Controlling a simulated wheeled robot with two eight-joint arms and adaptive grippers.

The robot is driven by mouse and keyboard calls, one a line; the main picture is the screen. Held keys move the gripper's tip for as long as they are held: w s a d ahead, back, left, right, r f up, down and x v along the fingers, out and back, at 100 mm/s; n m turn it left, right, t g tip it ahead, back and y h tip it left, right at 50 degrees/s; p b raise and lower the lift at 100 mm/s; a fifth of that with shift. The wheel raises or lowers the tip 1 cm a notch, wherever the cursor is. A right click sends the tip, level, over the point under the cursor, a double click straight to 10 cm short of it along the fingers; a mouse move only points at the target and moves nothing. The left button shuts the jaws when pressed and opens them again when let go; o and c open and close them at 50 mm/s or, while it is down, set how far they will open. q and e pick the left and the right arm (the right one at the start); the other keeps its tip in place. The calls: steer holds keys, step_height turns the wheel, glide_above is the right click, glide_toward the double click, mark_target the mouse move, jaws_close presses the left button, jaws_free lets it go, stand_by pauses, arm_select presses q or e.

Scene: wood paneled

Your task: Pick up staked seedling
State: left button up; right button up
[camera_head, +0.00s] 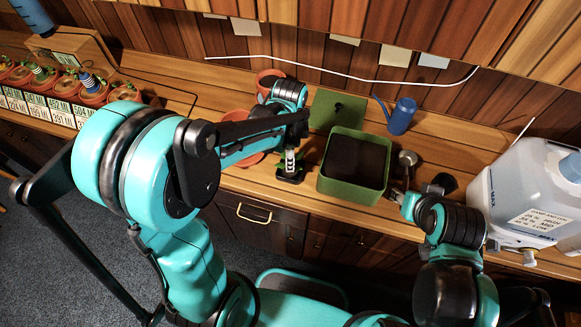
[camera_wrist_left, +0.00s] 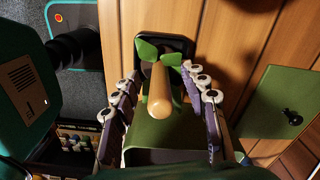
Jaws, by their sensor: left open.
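The staked seedling (camera_head: 290,165) stands on the bench just left of the green planter box, in a small black holder (camera_head: 289,175). In the left wrist view its pale wooden stake (camera_wrist_left: 158,95) points toward the camera, with green leaves (camera_wrist_left: 147,50) around its base. My left gripper (camera_head: 294,140) is above the seedling. In the left wrist view the left gripper (camera_wrist_left: 160,78) is open, with a finger on each side of the stake and visible gaps. My right gripper (camera_head: 399,194) is low by the bench's front edge, right of the planter; its jaw state is unclear.
The soil-filled green planter (camera_head: 350,187) stands close right of the seedling. Behind are a green lid (camera_head: 336,108) and a blue watering can (camera_head: 401,116). Terracotta pots (camera_head: 270,78) stand left, partly hidden by my arm. A large clear jug (camera_head: 525,190) is at right.

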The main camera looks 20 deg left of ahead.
arm_select(q)
jaws_close()
steer(key=shift+r, duration=0.15)
step_height(320, 180, up, 10)
steer(key=p, duration=0.2)
steer(key=shift+p, duration=0.35)
steer(key=c, duration=0.6)
jaws_free()
steer(key=shift+c, duration=0.2)
jaws_close()
